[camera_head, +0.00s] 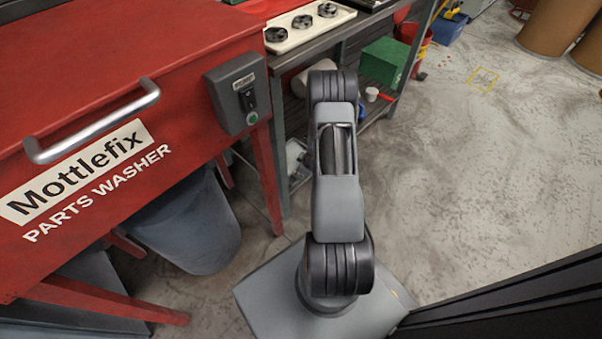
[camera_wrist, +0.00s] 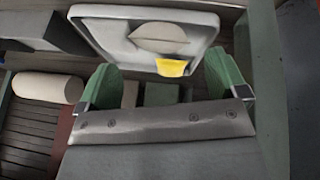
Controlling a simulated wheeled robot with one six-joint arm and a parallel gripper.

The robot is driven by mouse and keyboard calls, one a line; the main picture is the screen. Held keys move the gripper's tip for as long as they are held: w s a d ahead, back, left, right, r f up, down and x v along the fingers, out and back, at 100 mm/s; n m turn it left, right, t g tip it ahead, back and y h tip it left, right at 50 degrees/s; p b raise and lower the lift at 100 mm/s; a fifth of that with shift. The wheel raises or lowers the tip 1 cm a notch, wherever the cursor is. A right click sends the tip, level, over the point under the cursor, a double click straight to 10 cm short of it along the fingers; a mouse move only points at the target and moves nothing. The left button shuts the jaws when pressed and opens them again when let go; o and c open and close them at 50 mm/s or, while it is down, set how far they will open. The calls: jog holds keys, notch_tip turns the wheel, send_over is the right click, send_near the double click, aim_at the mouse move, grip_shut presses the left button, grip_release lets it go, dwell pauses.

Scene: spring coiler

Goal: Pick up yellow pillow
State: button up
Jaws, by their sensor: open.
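A small yellow piece (camera_wrist: 173,67), the only yellow thing in the wrist view, lies at the near edge of a pale tray (camera_wrist: 110,36). It looks like the yellow pillow, but its full shape is not clear. My gripper (camera_wrist: 162,64) shows two green fingers spread wide apart, open, with nothing held between them. The yellow piece appears in the gap between the fingers, nearer the right one. I cannot tell how far beyond the fingertips it is. In the head view, my arm hides the gripper, and I cannot make out the yellow piece.
A pale leaf-shaped thing (camera_wrist: 160,38) lies on the tray. A white cylinder (camera_wrist: 48,87) is at left. In the head view, a red parts washer (camera_head: 120,60) stands left, a white tray with dark round parts (camera_head: 310,40) sits on a bench, and a green box (camera_head: 384,62) is below.

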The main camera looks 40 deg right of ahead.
jog(key=b+x, duration=0.2)
jog(key=x, duration=0.3)
jog(key=shift+a+b, duration=0.15)
jog(key=shift+b, duration=0.25)
jog(key=shift+c, duration=0.4)
jog(key=shift+s+r, duration=0.1)
jog(key=c, duration=0.9)
